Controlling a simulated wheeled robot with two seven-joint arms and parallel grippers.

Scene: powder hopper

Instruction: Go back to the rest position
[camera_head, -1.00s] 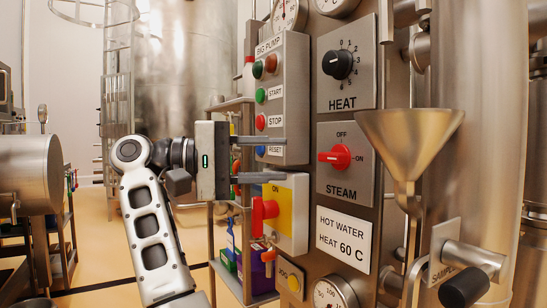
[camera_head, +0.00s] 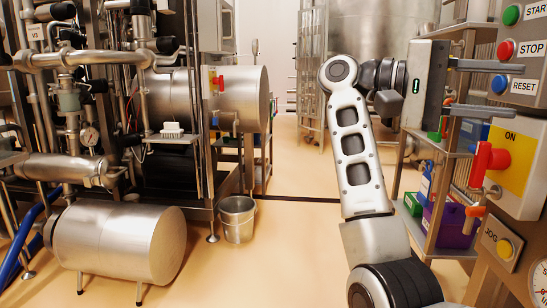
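My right gripper (camera_head: 520,90) is at the right edge in the head view, its arm coming up from the bottom. Its two fingers are spread apart with nothing visible between them. They point right, in front of or beside the button panel (camera_head: 529,60) with a green START, red STOP and blue RESET button. I cannot tell whether they touch it. A red rotary switch (camera_head: 486,163) on a yellow plate sits below the fingers. My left gripper is out of view.
A shelf rack (camera_head: 432,143) with coloured bins stands behind my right arm. A jog button (camera_head: 504,248) is at lower right. At left are a steel tank (camera_head: 118,243), pipework and a metal bucket (camera_head: 237,218). The floor (camera_head: 290,250) in the middle is clear.

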